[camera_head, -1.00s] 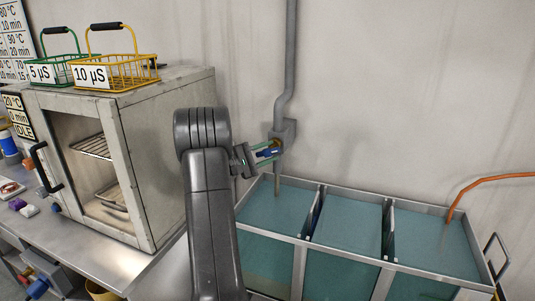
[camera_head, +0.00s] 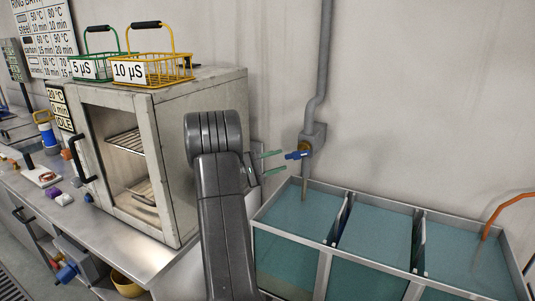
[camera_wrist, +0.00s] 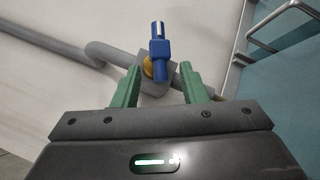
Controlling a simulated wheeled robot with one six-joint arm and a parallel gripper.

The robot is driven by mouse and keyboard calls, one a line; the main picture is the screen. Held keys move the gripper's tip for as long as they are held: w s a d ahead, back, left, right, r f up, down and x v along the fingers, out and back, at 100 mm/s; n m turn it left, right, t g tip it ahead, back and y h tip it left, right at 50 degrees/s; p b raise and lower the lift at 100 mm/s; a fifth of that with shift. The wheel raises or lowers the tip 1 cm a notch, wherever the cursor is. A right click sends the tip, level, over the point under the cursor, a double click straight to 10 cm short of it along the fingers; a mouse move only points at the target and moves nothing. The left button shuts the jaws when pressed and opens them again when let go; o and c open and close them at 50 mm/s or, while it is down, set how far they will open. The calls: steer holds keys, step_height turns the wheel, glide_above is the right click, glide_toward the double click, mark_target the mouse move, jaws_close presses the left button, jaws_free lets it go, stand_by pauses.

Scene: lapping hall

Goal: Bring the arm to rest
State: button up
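My gripper (camera_head: 273,162) shows in the head view to the right of my dark arm link, above the left end of the water tank. Its two green fingers are spread apart. In the wrist view my gripper (camera_wrist: 157,88) is open, with nothing between the fingers. A blue valve handle (camera_head: 297,155) on the grey wall pipe lies just beyond the fingertips and apart from them. In the wrist view the blue handle (camera_wrist: 159,45) stands in front of the fingers, over a yellow-brown fitting.
A three-part tank (camera_head: 385,215) with teal liquid stands at the right. An orange hose (camera_head: 505,209) enters the tank.

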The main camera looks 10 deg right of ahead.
mark_target(294, 154)
steer(key=p+x, duration=0.1)
steer(key=x, duration=0.6)
steer(key=shift+r+p, duration=0.15)
steer(key=shift+p, duration=0.15)
steer(key=shift+d+r+p, duration=0.2)
steer(key=shift+d+p, duration=0.05)
steer(key=shift+p, duration=0.3)
steer(key=shift+a+m+g+y+p, duration=0.25)
steer(key=shift+m+p, duration=0.25)
steer(key=shift+p, duration=0.3)
steer(key=shift+d+f+m+y+p, duration=0.15)
steer(key=shift+m+y+p, duration=0.4)
steer(key=shift+p, duration=0.3)
steer(key=shift+f, duration=0.1)
steer(key=shift+f+b, duration=0.2)
steer(key=shift+b, duration=0.45)
